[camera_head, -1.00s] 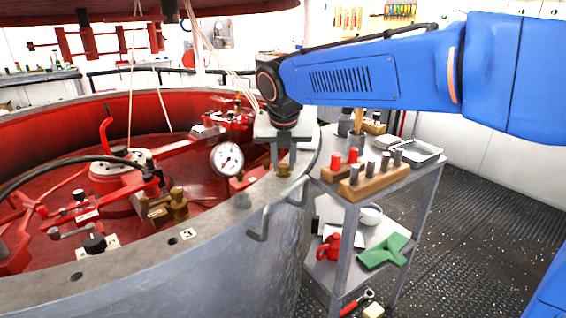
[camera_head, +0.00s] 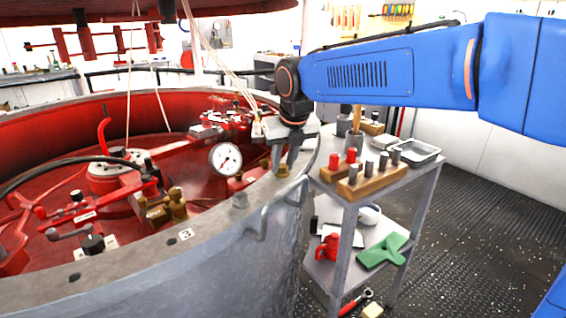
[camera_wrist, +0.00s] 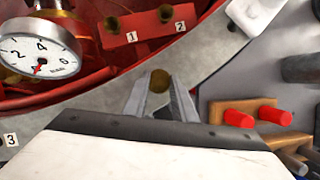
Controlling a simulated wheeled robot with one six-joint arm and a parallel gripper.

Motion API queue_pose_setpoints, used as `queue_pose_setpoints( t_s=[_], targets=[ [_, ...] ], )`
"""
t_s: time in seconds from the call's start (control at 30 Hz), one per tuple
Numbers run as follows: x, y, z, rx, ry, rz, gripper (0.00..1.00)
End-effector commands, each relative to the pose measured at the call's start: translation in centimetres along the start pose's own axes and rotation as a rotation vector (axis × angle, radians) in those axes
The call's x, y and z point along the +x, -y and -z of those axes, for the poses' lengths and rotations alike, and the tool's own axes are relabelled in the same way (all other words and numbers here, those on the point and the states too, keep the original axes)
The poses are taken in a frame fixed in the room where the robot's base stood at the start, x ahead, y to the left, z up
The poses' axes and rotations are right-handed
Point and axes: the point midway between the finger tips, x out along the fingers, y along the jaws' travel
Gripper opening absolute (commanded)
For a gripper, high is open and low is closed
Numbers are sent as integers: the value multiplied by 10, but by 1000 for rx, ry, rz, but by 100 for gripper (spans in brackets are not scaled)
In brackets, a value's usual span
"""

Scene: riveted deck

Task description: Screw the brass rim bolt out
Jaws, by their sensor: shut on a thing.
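The brass rim bolt (camera_head: 283,170) stands on the grey rim (camera_head: 212,219) of the big red-lined vessel, at the right side in the head view. My gripper (camera_head: 286,160) points down at it, and its fingers are closed on the bolt's head. In the wrist view the round brass top of the bolt (camera_wrist: 160,79) shows between the two grey fingertips (camera_wrist: 160,92). The bolt's shank is hidden, so I cannot tell how far it is out.
A pressure gauge (camera_head: 225,159) and red fittings sit inside the rim, left of my gripper. Dark floor lies beyond.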

Motion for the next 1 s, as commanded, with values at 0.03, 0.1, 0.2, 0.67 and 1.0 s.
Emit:
queue_pose_setpoints(
  t_s=[0.03, 0.1, 0.2, 0.67, 1.0],
  targets=[
    [3, 0, 2, 0, -7, 0, 2],
    [3, 0, 2, 0, -7, 0, 2],
    [3, 0, 2, 0, -7, 1, 29],
    [-5, 0, 0, 1, -1, 0, 43],
    [-62, 0, 0, 1, 2, 0, 43]
  ],
)
